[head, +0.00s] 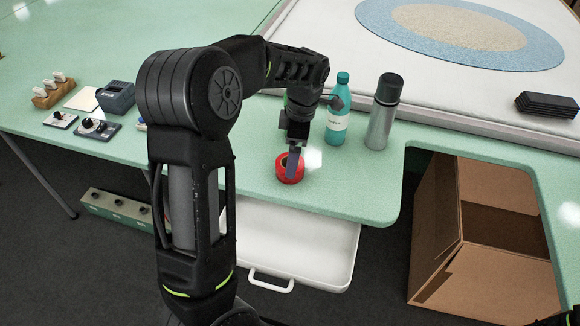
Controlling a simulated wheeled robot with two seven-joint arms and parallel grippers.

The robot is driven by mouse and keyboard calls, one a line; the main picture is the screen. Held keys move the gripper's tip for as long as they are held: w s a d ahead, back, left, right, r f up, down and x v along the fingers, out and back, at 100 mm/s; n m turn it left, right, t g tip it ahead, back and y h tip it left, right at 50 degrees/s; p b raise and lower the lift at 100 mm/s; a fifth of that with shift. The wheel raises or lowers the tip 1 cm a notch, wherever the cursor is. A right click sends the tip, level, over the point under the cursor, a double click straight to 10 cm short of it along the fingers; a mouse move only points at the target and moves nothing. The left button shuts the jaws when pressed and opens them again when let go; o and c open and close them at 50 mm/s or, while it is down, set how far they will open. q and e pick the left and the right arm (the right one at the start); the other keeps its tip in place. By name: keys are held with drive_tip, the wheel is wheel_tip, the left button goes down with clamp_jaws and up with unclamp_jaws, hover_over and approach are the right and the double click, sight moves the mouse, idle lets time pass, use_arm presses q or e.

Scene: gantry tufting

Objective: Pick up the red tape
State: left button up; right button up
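The red tape (283,178) is a small roll lying on the green table near its front edge, in the middle of the head view. My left gripper (293,168) points down at the roll, and its fingertips overlap the roll's middle in the picture. The fingers show as one dark grey shape, so I cannot tell whether they are open or shut, or whether they touch the tape. Part of the roll is hidden behind them.
A teal bottle (338,118) and a grey flask (382,118) stand close to the right of the tape. Small devices (98,127) sit at the left. A white drawer (300,240) is open below the edge. An open cardboard box (440,240) stands at right.

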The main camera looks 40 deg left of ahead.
use_arm(q)
drive_tip(key=shift+s+a+f+p, duration=0.1)
drive_tip(key=shift+a+f+p, duration=0.15)
drive_tip(key=shift+f, duration=1.05)
drive_tip(key=shift+s+a+f+p, duration=0.1)
drive_tip(key=shift+f+p, duration=0.1)
drive_tip(key=shift+f, duration=1.1)
drive_tip(key=c, duration=1.5)
